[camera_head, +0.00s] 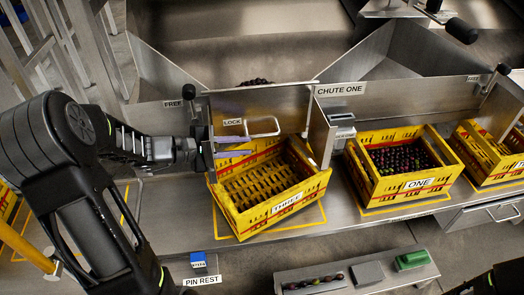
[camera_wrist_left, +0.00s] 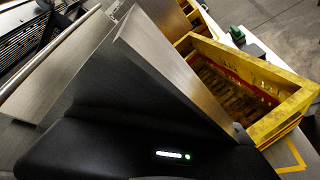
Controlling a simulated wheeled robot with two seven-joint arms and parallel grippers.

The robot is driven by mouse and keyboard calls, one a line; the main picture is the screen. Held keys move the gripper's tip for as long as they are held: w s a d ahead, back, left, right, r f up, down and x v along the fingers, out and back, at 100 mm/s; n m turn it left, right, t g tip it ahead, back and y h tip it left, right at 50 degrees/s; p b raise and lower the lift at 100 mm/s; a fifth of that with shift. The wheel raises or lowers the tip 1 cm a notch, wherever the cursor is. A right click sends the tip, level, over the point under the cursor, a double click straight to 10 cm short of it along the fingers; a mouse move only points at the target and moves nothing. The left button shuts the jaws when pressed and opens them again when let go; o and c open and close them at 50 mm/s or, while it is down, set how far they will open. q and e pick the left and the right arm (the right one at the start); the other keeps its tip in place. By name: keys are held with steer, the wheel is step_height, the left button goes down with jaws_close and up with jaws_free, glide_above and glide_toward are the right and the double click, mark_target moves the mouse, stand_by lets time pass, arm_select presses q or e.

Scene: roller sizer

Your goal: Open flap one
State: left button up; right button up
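A grey metal flap (camera_head: 285,103) with a bar handle (camera_head: 264,128) stands above the yellow crate THREE, left of the CHUTE ONE label (camera_head: 341,89). No label on it reads flap one. A LOCK label (camera_head: 232,122) is at its left, and a black-knobbed lever (camera_head: 189,92) stands beside a FREE label. My left gripper (camera_head: 226,146) is at the flap's lower left, below the LOCK label. Its two fingers look apart, with nothing seen between them. In the left wrist view a metal panel (camera_wrist_left: 165,75) fills the middle; the fingertips are hidden.
The crate THREE (camera_head: 284,208) is empty, just right of my left gripper. The crate ONE (camera_head: 418,183) holds dark round fruit. A small metal box (camera_head: 342,127) stands between them. A blue block (camera_head: 198,259) is at the PIN REST; a tray (camera_head: 365,283) with a green block is in front.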

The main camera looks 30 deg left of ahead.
mark_target(257, 136)
arm_select(q)
steer(key=shift+w+a+r+n+t, duration=0.15)
steer(key=shift+w+a+r+t, duration=0.1)
steer(key=shift+a+t, duration=0.2)
steer(key=shift+w+a+r+n+t, duration=0.15)
steer(key=shift+a+r+t, duration=0.05)
steer(key=shift+a+t, duration=0.2)
arm_select(e)
steer(key=shift+w+f, duration=0.1)
steer(key=shift+f, duration=0.35)
